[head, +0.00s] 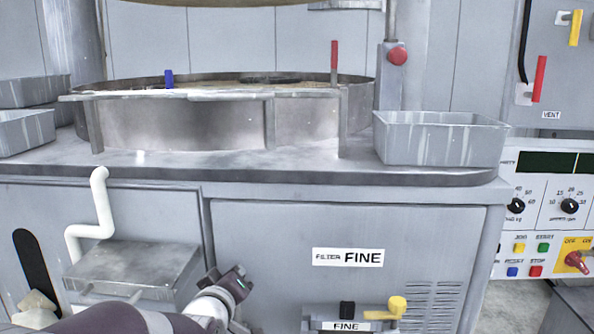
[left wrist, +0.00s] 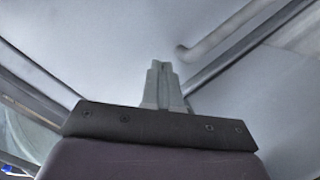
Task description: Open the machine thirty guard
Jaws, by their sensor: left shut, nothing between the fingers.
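A grey metal guard (head: 190,122) stands upright along the front of the round platen basin (head: 365,88). A flat rail runs along its top, and it looks closed. A blue tab (head: 169,78) and a red handle (head: 334,62) stand up at the basin rim. No label reading thirty is visible. My left gripper (head: 232,280) is low in front of the cabinet, beside a small grey box, well below the guard and apart from it. In the left wrist view its fingers (left wrist: 163,85) are together and empty before a grey surface. My right gripper is out of view.
A bent white pipe (head: 101,205) and a grey box (head: 140,268) stick out at the left. A grey bin (head: 440,138) sits on the ledge at right. A red knob (head: 397,56) is on the post, and a control panel (head: 545,205) is far right.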

